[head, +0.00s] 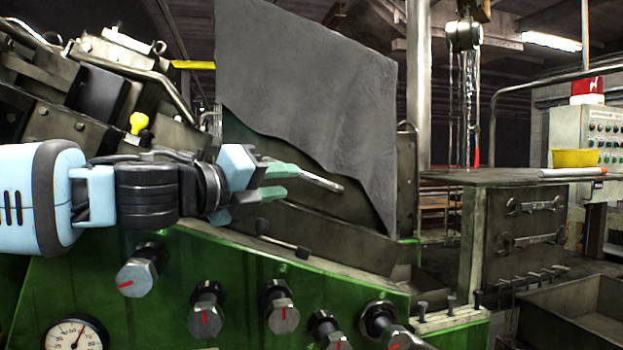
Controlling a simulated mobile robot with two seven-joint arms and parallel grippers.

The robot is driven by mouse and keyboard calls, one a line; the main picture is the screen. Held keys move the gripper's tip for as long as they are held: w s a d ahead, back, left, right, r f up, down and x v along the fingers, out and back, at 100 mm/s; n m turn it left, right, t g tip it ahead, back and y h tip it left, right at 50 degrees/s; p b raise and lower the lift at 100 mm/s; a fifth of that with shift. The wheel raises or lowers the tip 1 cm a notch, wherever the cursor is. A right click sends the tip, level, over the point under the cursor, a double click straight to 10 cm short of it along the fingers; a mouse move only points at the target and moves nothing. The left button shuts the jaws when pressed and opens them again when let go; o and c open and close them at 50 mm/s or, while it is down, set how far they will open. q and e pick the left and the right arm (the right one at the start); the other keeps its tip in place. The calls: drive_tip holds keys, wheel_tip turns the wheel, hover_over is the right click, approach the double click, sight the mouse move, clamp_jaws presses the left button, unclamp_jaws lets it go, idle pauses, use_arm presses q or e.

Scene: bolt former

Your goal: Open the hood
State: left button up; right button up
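A large dark grey panel (310,85) with a wavy lower edge stands upright over the green machine. It seems to be the hood, but I cannot tell for certain. A metal rod handle (324,183) sticks out in front of the panel's lower part. My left gripper (291,183) comes in from the left, with its two greenish fingers apart, one above the other. The upper fingertip overlaps the near end of the rod; I cannot tell whether they touch. Nothing is seen clamped between the fingers. My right gripper is out of view.
A short black-ended lever (283,240) lies below the gripper. Several knobs with red marks and a gauge (75,335) line the green front (130,320). A metal workbench (510,178) with a yellow bin (575,158) stands right. A chain hoist (464,35) hangs above.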

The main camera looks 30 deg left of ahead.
sight(308, 180)
use_arm(q)
drive_tip(key=w, duration=0.2)
drive_tip(key=w+d+b, duration=0.1)
drive_tip(key=w, duration=0.2)
drive_tip(key=shift+w+d, duration=0.1)
drive_tip(key=shift+w, duration=0.25)
drive_tip(key=shift+w+d+r, duration=0.1)
drive_tip(key=shift+w+d, duration=0.05)
drive_tip(key=shift+w, duration=0.7)
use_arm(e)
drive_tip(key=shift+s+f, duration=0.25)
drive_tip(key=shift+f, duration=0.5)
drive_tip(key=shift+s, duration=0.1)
use_arm(q)
clamp_jaws()
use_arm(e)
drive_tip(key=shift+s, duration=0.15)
